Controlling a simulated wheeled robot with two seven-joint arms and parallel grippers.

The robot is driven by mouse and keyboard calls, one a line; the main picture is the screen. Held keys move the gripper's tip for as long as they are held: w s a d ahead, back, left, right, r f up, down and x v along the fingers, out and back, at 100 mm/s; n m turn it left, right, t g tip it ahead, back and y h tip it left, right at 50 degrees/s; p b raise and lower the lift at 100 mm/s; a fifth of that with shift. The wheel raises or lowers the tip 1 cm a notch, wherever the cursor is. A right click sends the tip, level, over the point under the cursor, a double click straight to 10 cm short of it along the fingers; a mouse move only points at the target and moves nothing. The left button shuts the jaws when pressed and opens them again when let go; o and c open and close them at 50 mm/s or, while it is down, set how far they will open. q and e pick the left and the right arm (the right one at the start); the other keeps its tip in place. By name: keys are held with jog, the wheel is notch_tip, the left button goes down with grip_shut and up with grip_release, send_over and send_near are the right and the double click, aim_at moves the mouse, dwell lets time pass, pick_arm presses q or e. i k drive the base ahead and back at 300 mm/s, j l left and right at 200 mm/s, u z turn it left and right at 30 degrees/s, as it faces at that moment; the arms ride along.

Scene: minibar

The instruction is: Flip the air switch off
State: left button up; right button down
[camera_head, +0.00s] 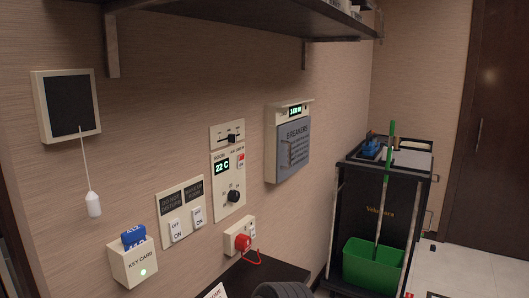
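The room climate panel (228,179) is on the wall near the middle of the head view. It has a lit "22 C" display (222,166), a round black dial (234,195) and small label text, partly legible. A small red-and-white switch (241,160) sits at the panel's upper right, beside the display; its lettering looks like an air label, but I cannot read it or the switch position for sure. Above is a slider plate (228,136) with a black knob.
Near the panel are two white rocker switches (186,224), a key card holder (133,260), a red knob box (240,236) and a breaker box (289,141). A pull cord (88,175) hangs left. A shelf (240,15) juts out above; a cart (385,200) stands right.

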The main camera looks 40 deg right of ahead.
aim_at(240, 158)
jog(key=l, duration=1.1)
jog(key=k+l, duration=0.1)
jog(key=l, duration=0.95)
